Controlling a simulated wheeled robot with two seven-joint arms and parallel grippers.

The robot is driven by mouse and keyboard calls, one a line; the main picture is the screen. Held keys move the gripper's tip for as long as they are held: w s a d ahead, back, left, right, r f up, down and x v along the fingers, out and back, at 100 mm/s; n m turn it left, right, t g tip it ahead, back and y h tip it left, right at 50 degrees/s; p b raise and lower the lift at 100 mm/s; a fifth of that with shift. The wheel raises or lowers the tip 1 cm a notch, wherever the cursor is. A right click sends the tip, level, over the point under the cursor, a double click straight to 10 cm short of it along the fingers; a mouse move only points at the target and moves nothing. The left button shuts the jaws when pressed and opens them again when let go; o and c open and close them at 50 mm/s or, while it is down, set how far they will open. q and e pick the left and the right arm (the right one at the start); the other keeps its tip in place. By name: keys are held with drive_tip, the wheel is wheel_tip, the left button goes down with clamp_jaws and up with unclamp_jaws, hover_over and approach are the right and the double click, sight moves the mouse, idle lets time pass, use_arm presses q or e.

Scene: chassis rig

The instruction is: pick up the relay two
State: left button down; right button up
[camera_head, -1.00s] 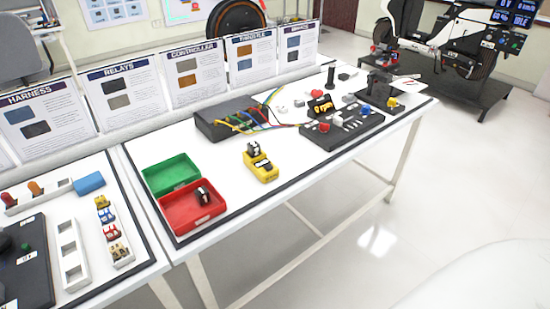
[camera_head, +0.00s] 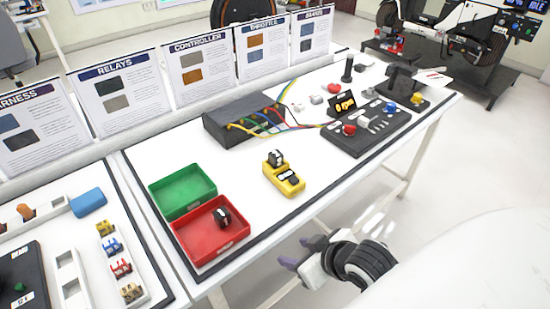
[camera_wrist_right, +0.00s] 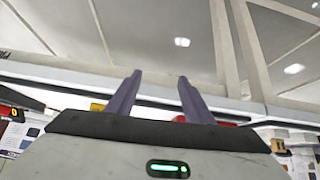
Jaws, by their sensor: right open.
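A small black relay (camera_head: 223,216) with a white label lies in the red bin (camera_head: 187,231). Another black relay (camera_head: 275,158) sits on the yellow socket block (camera_head: 288,184) at mid table. The labels are too small to read, so I cannot tell which one is relay two. My right gripper (camera_head: 292,251) is open and empty, off the table's front edge, right of the red bin and apart from both relays. Its spread fingers show in the right wrist view (camera_wrist_right: 159,78), with nothing between them. My left gripper is not in view.
A green bin (camera_head: 183,190) adjoins the red bin. Behind stand a dark box (camera_head: 228,122) with coloured wires and upright sign panels. A black control board (camera_head: 372,130) lies to the right. White tabletop is clear around the yellow block.

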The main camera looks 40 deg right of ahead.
sight(279, 157)
drive_tip(key=w+d+r+t, duration=0.2)
drive_tip(key=w+d+r, duration=0.1)
drive_tip(key=w, duration=0.2)
drive_tip(key=w+d+r+t, duration=0.2)
drive_tip(key=w+d+r, duration=0.1)
drive_tip(key=w+r, duration=0.1)
drive_tip(key=w+d+r+m+t, duration=0.1)
drive_tip(key=w+d+r, duration=0.3)
drive_tip(key=w, duration=0.2)
drive_tip(key=shift+w+d+t, duration=0.1)
drive_tip(key=shift+w+t, duration=0.1)
drive_tip(key=shift+t, duration=0.2)
drive_tip(key=shift+x, duration=2.85)
drive_tip(key=shift+r, duration=0.1)
clamp_jaws()
